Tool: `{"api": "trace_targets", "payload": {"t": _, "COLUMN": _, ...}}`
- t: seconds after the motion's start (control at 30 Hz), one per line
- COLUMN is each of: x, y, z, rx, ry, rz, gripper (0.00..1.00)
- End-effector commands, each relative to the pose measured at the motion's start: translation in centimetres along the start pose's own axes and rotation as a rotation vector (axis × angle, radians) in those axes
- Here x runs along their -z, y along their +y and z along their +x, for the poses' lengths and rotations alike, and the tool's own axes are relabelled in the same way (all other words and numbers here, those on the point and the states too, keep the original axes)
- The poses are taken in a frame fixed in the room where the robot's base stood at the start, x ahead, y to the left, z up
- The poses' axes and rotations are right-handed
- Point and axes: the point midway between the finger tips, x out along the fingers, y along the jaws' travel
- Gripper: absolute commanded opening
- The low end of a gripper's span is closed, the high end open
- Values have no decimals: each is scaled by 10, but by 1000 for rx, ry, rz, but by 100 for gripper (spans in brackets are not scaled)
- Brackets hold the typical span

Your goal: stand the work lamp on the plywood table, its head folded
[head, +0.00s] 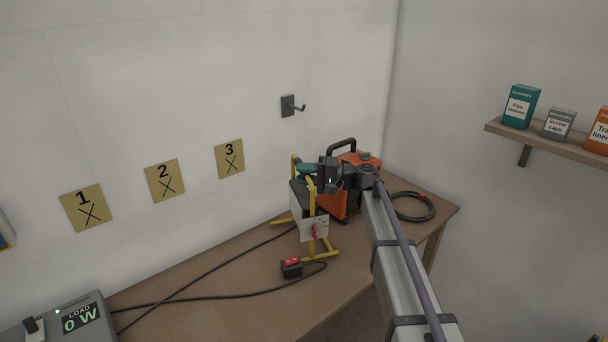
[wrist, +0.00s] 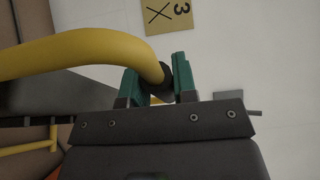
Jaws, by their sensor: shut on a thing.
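The work lamp has a yellow tube frame and a boxy grey head (head: 305,212) with a pale side panel and a red part on it. It is upright at the far end of the plywood table (head: 235,285), its yellow feet appearing to rest on the top. Whether its head is fully folded I cannot tell. My gripper (head: 308,172) is at the top of the frame. In the wrist view the green fingertips (wrist: 158,85) are shut on the dark end of the curved yellow tube (wrist: 80,55). My gripper partly hides the top of the lamp.
An orange machine (head: 340,205) with a black handle stands close behind the lamp. A coiled black hose (head: 412,207) lies to its right. A red-and-black box (head: 291,267) and dark cables lie in front. A load meter (head: 82,318) reads 0 W. A wall hook (head: 290,106) is empty.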

Motion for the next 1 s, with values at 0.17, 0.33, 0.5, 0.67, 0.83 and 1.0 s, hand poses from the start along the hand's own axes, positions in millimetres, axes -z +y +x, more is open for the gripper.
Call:
{"api": "trace_targets", "payload": {"t": 0.17, "x": 0, "y": 1, "z": 0, "rx": 3, "ry": 0, "rz": 0, "gripper": 0}}
{"api": "trace_targets", "payload": {"t": 0.33, "x": 0, "y": 4, "z": 0, "rx": 3, "ry": 0, "rz": 0, "gripper": 0}}
{"api": "trace_targets", "payload": {"t": 0.5, "x": 0, "y": 7, "z": 0, "rx": 3, "ry": 0, "rz": 0, "gripper": 0}}
{"api": "trace_targets", "payload": {"t": 0.67, "x": 0, "y": 10, "z": 0, "rx": 3, "ry": 0, "rz": 0, "gripper": 0}}
{"api": "trace_targets", "payload": {"t": 0.83, "x": 0, "y": 10, "z": 0, "rx": 3, "ry": 0, "rz": 0, "gripper": 33}}
{"api": "trace_targets", "payload": {"t": 1.0, "x": 0, "y": 10, "z": 0, "rx": 1, "ry": 0, "rz": 0, "gripper": 49}}
